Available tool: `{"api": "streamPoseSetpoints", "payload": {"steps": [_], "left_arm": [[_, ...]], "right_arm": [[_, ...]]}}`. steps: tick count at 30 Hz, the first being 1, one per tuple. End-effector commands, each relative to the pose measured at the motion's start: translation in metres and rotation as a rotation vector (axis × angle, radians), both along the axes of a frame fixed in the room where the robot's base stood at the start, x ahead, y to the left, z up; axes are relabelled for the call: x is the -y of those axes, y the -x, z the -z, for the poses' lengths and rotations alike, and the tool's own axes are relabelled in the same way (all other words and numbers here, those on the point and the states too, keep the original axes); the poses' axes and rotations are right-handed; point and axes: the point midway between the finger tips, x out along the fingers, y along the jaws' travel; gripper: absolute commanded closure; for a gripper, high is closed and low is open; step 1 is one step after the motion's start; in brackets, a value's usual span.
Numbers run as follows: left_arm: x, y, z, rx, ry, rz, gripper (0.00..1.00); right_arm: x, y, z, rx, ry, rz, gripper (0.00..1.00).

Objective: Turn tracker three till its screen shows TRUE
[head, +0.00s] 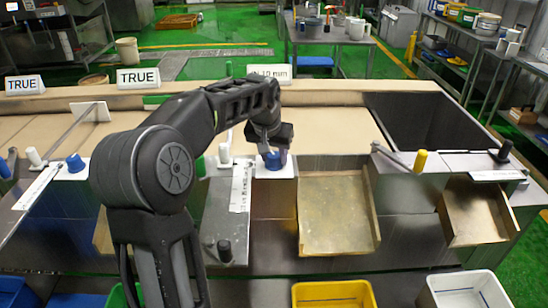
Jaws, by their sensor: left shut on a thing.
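Three white screens stand along the back edge of the bench. The left screen (25,85) and the middle screen (138,79) both read TRUE. The right screen (270,72) reads something ending in "10 mm"; my arm hides part of its lower left. A blue knob (273,163) sits on a white-topped block below the right screen. My left gripper (272,152) comes down on this knob from above and is shut on it. The fingertips are small and partly hidden. Another blue knob (75,163) stands at the left. My right gripper is not in view.
A white lever (225,152) stands just left of the gripped knob. A tan sloped tray (335,214) lies to its right, then a yellow-handled lever (420,161). A yellow bin (333,294) and a white bin (467,291) stand in front. My left arm covers the bench's left middle.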

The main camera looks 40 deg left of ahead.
Motion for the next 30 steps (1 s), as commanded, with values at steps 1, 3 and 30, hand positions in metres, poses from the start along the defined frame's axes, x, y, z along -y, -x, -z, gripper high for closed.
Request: {"api": "streamPoseSetpoints", "payload": {"steps": [1,3,30], "left_arm": [[0.001,-0.001,0.001,0.002,-0.003,-0.041,1.00],[0.001,-0.001,0.001,0.002,-0.002,-0.107,1.00],[0.000,0.000,-0.001,0.002,-0.001,-0.596,1.00]], "right_arm": [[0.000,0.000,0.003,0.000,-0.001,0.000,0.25],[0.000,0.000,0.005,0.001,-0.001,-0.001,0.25],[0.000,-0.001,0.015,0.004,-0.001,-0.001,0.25]]}}
